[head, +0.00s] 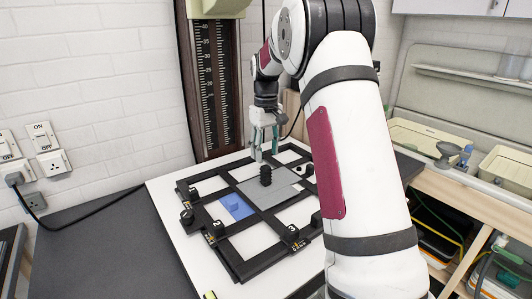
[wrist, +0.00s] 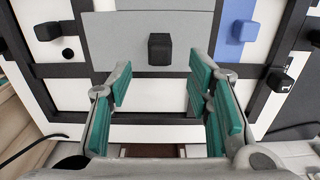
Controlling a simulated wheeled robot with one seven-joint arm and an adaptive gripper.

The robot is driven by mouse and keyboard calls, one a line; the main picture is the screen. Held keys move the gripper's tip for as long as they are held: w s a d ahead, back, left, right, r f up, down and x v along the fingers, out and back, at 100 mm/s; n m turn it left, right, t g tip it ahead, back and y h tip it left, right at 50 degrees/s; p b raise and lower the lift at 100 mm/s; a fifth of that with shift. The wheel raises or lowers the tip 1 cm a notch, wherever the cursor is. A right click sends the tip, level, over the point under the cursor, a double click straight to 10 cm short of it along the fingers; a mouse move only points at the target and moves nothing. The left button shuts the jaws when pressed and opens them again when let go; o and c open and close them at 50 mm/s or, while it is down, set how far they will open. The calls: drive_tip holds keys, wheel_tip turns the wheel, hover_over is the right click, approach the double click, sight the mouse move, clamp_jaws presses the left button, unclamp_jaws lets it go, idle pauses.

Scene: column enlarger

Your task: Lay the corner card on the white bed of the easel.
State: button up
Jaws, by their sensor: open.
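A flat grey card with a black block-shaped knob, apparently the corner card (head: 279,193), lies across the black bars of the easel (head: 234,255). In the wrist view the grey card (wrist: 110,40) spreads over the bars and white bed, its knob (wrist: 160,48) standing near its middle. The white bed (head: 254,240) shows between the bars. My gripper (head: 266,152) is open and empty above and behind the knob. In the wrist view my gripper's fingers (wrist: 160,85) are spread apart, with the knob beyond their tips. A blue patch (head: 236,207) lies on the bed beside the grey card.
Several black knobs (head: 290,233) stand on the easel's bars, some by numbers. A dark column with a scale (head: 217,90) rises behind the easel. The dark counter (head: 95,250) is clear at left apart from a cable. Trays (head: 425,140) stand at right.

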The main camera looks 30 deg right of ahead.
drive_tip(key=shift+r, duration=1.2)
drive_tip(key=shift+r, duration=0.1)
wheel_tip(320, 180, up, 7)
drive_tip(key=shift+r, duration=0.15)
idle(0.6)
